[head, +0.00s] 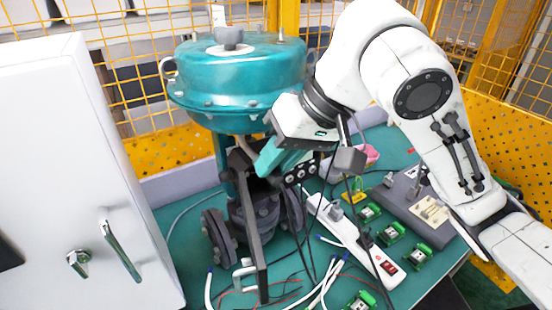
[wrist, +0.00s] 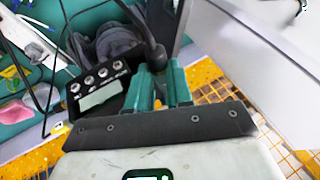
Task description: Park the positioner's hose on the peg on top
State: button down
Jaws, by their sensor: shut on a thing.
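The positioner (head: 300,173) is a black box with a row of round fittings, beside the valve below the teal actuator dome (head: 240,80). In the wrist view the positioner (wrist: 100,88) lies left of my fingers, with a pale panel. My gripper (head: 268,163) has teal fingers and points down and left beside the positioner. In the wrist view my gripper (wrist: 160,85) is shut on the dark hose (wrist: 155,52), whose thick end sits at the fingertips and whose thinner length runs up out of view. I cannot pick out the peg for certain; my arm and gripper cover part of the positioner's top.
A white cabinet (head: 80,180) stands close on the left. The green table holds a white power strip (head: 350,238), several green modules and loose cables. A grey box (head: 415,205) stands right. Yellow mesh fencing (head: 130,95) is behind.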

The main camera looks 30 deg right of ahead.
jog(key=shift+s+p, duration=0.4)
jog(key=shift+s, duration=0.7)
dwell(0.7)
jog(key=shift+s+d+f+b, duration=0.15)
jog(key=shift+s+b, duration=0.4)
jog(key=shift+s, duration=0.4)
jog(key=shift+s+b, duration=0.15)
jog(key=shift+b, duration=0.95)
jog(key=shift+s+b, duration=0.65)
jog(key=shift+b, duration=1.85)
jog(key=shift+s, duration=0.15)
